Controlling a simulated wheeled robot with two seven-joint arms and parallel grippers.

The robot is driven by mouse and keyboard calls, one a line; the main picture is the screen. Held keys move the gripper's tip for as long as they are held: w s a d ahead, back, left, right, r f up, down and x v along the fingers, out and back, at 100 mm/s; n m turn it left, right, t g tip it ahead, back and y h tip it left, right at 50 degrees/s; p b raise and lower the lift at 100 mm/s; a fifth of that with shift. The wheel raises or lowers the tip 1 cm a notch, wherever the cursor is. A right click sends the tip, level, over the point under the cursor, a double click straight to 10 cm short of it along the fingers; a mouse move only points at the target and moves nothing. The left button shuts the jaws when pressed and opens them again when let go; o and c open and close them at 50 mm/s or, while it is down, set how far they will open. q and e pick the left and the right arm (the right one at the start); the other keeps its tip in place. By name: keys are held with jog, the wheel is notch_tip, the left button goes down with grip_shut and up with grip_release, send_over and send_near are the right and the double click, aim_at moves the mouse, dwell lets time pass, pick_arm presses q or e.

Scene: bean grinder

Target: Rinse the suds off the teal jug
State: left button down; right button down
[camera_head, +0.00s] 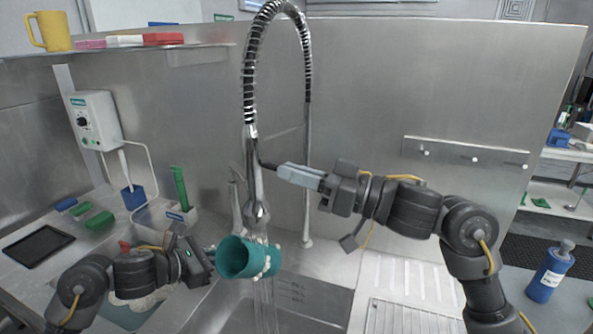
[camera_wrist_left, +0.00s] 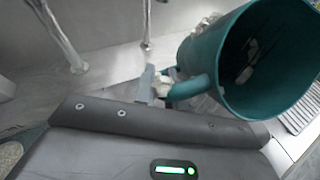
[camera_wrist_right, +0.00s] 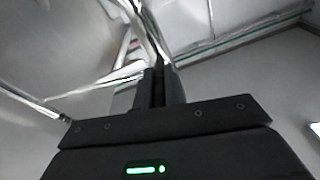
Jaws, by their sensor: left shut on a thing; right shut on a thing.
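The teal jug (camera_head: 238,264) lies tipped on its side in the air above the sink, mouth facing left toward the head camera. White suds (camera_head: 270,258) cling to its right part. Its dark inside, with pale patches, shows in the left wrist view (camera_wrist_left: 210,60). My left gripper (camera_head: 212,252) is shut on its handle (camera_wrist_left: 188,88). The spray head (camera_head: 257,195) hangs upright above the jug, and water (camera_head: 265,295) streams down over and below the jug's right part. My right gripper (camera_head: 282,171) is shut on the dark spray lever (camera_head: 266,163); the contact is small in view.
The steel sink (camera_head: 315,300) lies below, with a ribbed drainboard (camera_head: 405,285) to its right. A coiled hose (camera_head: 250,80) arches above the spray head. Green and blue sponges (camera_head: 99,221) and a black tray (camera_head: 38,246) lie left. A blue bottle (camera_head: 549,272) stands far right.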

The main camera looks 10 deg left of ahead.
jog(key=c, duration=1.5)
grip_release()
jog(key=v, duration=1.2)
